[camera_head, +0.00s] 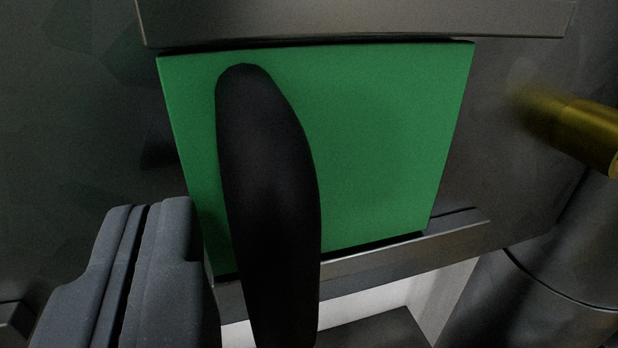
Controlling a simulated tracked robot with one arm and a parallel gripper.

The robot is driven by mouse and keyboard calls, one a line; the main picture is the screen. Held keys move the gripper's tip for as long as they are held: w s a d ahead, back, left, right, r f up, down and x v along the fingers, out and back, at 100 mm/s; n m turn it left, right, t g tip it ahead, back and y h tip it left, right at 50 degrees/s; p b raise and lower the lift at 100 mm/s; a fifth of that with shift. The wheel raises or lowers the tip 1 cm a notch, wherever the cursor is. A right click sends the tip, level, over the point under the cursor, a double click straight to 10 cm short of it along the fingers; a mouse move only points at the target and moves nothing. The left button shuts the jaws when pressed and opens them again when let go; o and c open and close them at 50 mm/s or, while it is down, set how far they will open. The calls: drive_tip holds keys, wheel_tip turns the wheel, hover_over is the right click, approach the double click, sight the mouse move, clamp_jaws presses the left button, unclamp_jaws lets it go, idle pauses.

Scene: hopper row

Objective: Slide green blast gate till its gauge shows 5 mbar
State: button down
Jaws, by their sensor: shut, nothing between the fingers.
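The green blast gate (385,140) is a flat green plate set between an upper metal rail (350,20) and a lower metal rail (400,252). Its black rounded handle (268,180) stands out toward the camera, on the left part of the plate. My gripper (146,215) is at the lower left, with its two grey fingers shut together and nothing between them. It is just left of the handle and overlaps the plate's lower left corner in the picture. I cannot tell whether it touches the handle. No gauge shows in this view.
A brass cylinder (590,132) sticks out at the right edge. A dark round pipe (545,300) is at the lower right. A pale surface (372,302) shows below the lower rail. The dark wall left of the gate looks mostly clear.

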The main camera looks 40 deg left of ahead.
drive_tip(key=shift+w+d+p, duration=0.45)
drive_tip(key=shift+w+p, duration=0.15)
drive_tip(key=shift+p, duration=0.35)
idle(1.5)
drive_tip(key=shift+s+a, duration=0.15)
drive_tip(key=shift+s+a, duration=0.35)
drive_tip(key=shift+s, duration=0.1)
drive_tip(key=p+v, duration=0.1)
drive_tip(key=v, duration=0.7)
idle(0.4)
